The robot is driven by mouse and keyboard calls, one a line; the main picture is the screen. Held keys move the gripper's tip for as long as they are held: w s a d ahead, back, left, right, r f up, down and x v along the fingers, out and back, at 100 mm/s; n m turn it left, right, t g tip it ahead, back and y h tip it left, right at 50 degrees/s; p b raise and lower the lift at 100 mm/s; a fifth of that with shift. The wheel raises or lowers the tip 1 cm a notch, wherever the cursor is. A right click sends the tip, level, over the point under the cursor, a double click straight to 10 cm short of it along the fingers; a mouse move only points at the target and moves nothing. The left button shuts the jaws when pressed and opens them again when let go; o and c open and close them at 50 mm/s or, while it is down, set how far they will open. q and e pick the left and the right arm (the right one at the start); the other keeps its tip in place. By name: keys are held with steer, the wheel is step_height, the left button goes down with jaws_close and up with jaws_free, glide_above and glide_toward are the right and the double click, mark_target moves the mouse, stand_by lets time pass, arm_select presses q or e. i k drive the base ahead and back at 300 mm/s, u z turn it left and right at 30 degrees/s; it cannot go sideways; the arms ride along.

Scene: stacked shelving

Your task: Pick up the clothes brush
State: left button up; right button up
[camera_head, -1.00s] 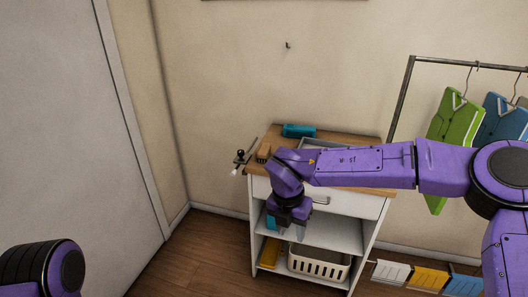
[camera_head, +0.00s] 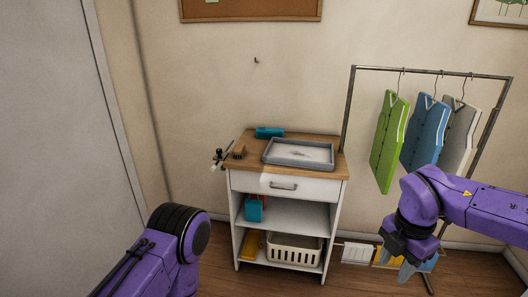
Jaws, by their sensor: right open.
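A small brown brush (camera_head: 238,151), which looks like the clothes brush, lies on the left end of the wooden top of the white cabinet (camera_head: 290,187). Nothing touches it from above. My right gripper (camera_head: 408,266) is open and empty, pointing down at the right of the cabinet, well apart from the brush. My left arm shows at the lower left, but its gripper is out of view.
A grey tray (camera_head: 270,157) and a teal case (camera_head: 270,132) share the cabinet top. Dark-and-white fittings (camera_head: 218,155) stick out at its left edge. Shelves below hold a teal item (camera_head: 254,210) and a cream basket (camera_head: 295,250). A clothes rack (camera_head: 347,110) stands right.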

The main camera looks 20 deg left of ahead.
mark_target(239, 152)
steer(key=z, duration=0.15)
steer(key=i, duration=1.15)
steer(key=u, duration=0.35)
steer(key=i, duration=0.85)
steer(key=u, duration=1.3)
steer(key=i, duration=0.55)
steer(key=u, duration=0.5)
